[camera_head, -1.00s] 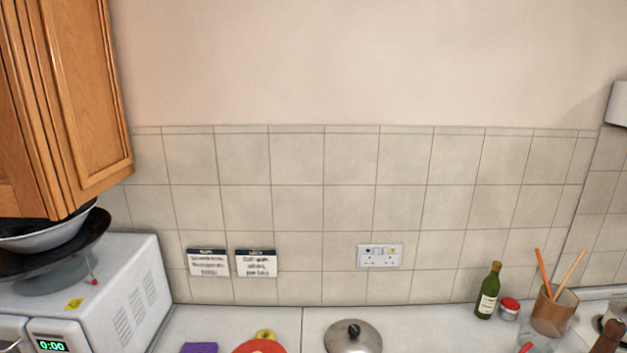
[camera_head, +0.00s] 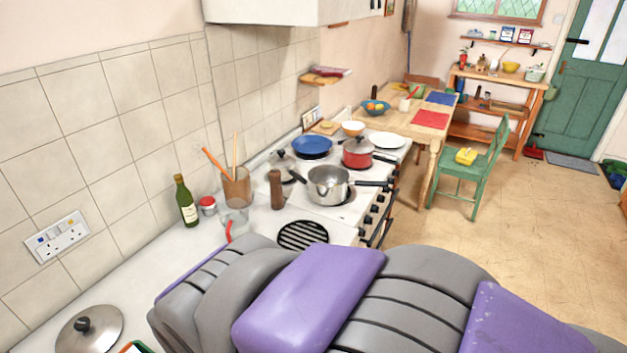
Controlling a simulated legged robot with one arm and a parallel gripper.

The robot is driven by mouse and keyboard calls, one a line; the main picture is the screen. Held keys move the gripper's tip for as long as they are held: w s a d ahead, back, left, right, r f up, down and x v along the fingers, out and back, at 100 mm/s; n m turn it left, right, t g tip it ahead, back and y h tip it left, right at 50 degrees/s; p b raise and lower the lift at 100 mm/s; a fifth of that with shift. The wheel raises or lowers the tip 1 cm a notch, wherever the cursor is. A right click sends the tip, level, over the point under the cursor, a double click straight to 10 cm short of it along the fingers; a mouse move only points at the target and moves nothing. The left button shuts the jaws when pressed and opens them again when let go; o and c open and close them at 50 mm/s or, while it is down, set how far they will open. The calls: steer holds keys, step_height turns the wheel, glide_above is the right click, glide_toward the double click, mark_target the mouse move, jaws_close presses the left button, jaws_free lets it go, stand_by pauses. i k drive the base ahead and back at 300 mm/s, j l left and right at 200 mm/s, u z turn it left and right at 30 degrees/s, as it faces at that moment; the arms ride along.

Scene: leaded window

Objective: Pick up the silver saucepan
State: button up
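The silver saucepan (camera_head: 327,186) is an open, shiny metal pan with a dark handle pointing right. It sits upright on the front part of the white stove top, near the middle of the view. No lid is on it. My purple and grey arm crosses the bottom of the view, in front of the counter and well short of the saucepan in the picture. My gripper is not in view, so I cannot see its state.
A red lidded pot (camera_head: 357,154), a blue pan (camera_head: 312,146) and another lidded pan (camera_head: 283,163) share the stove. A pepper mill (camera_head: 276,190), a utensil pot (camera_head: 238,187) and a green bottle (camera_head: 186,202) stand left of the saucepan. Open floor (camera_head: 470,236) lies right.

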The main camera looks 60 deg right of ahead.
mark_target(327, 175)
steer(key=k+z, duration=0.2)
steer(key=z, duration=1.6)
